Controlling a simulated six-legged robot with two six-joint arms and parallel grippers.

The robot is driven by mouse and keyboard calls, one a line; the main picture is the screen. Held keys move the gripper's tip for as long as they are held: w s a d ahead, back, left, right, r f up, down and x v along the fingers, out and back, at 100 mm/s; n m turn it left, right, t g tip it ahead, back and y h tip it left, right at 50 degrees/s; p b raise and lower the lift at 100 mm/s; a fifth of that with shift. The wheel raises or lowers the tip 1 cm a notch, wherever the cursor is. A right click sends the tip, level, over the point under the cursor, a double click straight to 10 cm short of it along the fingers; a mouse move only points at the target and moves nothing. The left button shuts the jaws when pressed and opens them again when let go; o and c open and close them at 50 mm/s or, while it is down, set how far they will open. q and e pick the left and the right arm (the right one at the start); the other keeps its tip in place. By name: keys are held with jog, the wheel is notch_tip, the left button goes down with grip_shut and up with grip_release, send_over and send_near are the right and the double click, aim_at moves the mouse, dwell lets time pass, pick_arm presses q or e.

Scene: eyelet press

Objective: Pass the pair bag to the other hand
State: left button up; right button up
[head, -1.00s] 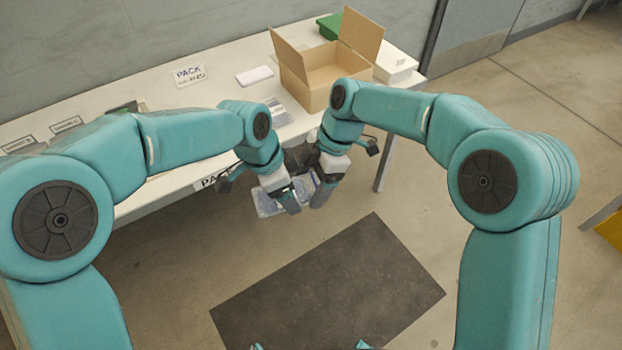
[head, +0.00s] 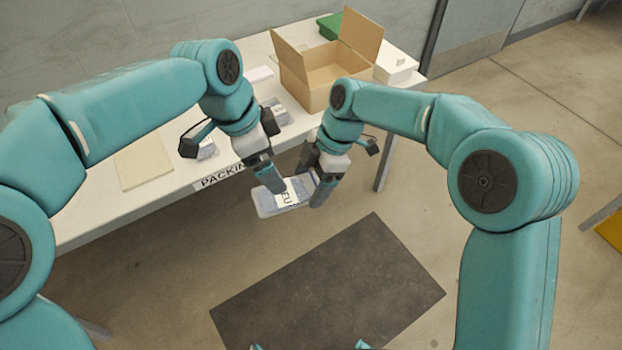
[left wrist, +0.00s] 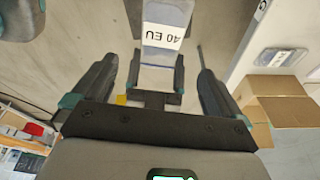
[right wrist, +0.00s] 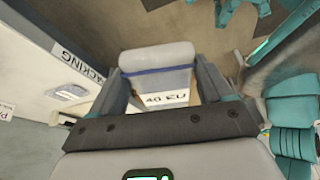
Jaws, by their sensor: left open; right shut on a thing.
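The pair bag (head: 267,203) is a clear bag with a white label reading 40 EU. It hangs over the floor in front of the table. My right gripper (head: 316,186) is shut on its right end; in the right wrist view the bag (right wrist: 157,58) lies between the fingers. My left gripper (head: 262,172) is open and empty, just above and left of the bag in the head view.
The white table (head: 225,170) with a packing label on its edge stands behind. A dark mat (head: 330,290) lies on clear floor.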

pick_arm(q)
jog(key=w+a+f+n+t, duration=0.2)
jog(key=w+a+f+n, duration=0.1)
jog(key=a+f+n, duration=0.4)
jog(key=w+a+f+n+t, duration=0.1)
jog(key=w+a+f+n, duration=0.2)
jog(key=a+f+n, duration=0.4)
jog(key=s+d+f+n+g, duration=0.1)
jog(key=s+d+f, duration=0.2)
jog(key=s+f, duration=0.4)
jog(key=s+d+f+n+g, duration=0.15)
jog(key=s+f, duration=0.25)
jog(key=f, duration=0.5)
jog(key=s+d+f, duration=0.1)
jog(key=s+f, duration=0.2)
jog(key=s, duration=0.4)
jog(key=s+d+f+h, duration=0.1)
jog(key=s+f, duration=0.2)
jog(key=s, duration=0.4)
jog(key=shift+s+d+g, duration=0.2)
jog(key=shift+d+g, duration=0.2)
jog(key=shift+g, duration=0.05)
jog(key=shift+n, duration=0.25)
